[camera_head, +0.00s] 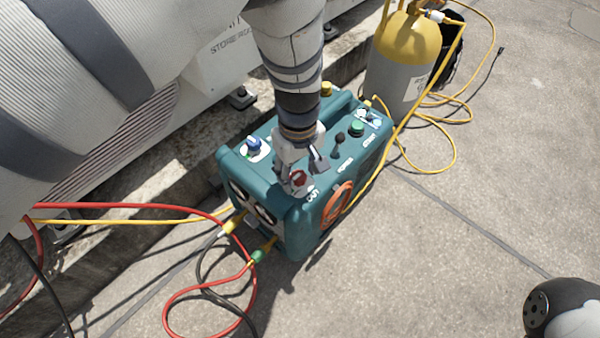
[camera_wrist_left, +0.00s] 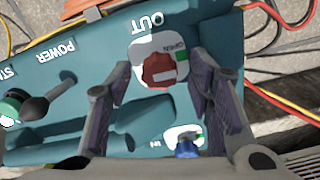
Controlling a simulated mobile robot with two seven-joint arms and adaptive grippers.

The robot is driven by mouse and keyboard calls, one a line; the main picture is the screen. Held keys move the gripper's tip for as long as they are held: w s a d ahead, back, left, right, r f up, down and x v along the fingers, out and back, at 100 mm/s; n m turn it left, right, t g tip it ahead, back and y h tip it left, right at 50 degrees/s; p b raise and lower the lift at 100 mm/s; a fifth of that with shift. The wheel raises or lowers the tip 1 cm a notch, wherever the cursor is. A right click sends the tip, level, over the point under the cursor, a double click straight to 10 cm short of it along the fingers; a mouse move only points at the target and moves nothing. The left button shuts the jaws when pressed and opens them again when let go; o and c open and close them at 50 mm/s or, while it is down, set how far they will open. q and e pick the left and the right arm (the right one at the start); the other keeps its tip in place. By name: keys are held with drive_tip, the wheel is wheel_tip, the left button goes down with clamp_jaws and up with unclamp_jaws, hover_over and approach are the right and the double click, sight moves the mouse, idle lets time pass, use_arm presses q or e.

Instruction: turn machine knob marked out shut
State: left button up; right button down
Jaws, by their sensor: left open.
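The red knob marked OUT (camera_head: 298,178) sits on the top of a teal machine (camera_head: 345,159), near its front end. In the left wrist view the red knob (camera_wrist_left: 158,71) sits on a white plate with a green OPEN mark, beside the white letters OUT (camera_wrist_left: 145,22). My left gripper (camera_head: 301,168) is open and points down at the knob. In the left wrist view its two fingers (camera_wrist_left: 164,66) stand on either side of the knob, with gaps showing. I cannot tell how far the fingertips are above it. My right gripper is out of view.
A blue knob (camera_head: 253,144) is on the same top; it also shows in the left wrist view (camera_wrist_left: 187,149). A black lever (camera_head: 338,143) and green button (camera_head: 356,128) are farther along. Red, yellow and black hoses (camera_head: 190,208) lie around. A yellow-topped cylinder (camera_head: 405,55) stands behind.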

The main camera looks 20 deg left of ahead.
use_arm(q)
drive_tip(key=shift+f, duration=0.15)
clamp_jaws()
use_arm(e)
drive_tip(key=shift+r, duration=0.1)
use_arm(q)
drive_tip(key=m+p, duration=0.2)
drive_tip(key=m, duration=0.1)
drive_tip(key=shift+m, duration=0.4)
drive_tip(key=m+p, duration=0.1)
drive_tip(key=m, duration=0.3)
drive_tip(key=shift+m+p, duration=0.3)
drive_tip(key=shift+p, duration=0.1)
drive_tip(key=m+p, duration=0.1)
drive_tip(key=m, duration=0.3)
drive_tip(key=shift+m, duration=2.4)
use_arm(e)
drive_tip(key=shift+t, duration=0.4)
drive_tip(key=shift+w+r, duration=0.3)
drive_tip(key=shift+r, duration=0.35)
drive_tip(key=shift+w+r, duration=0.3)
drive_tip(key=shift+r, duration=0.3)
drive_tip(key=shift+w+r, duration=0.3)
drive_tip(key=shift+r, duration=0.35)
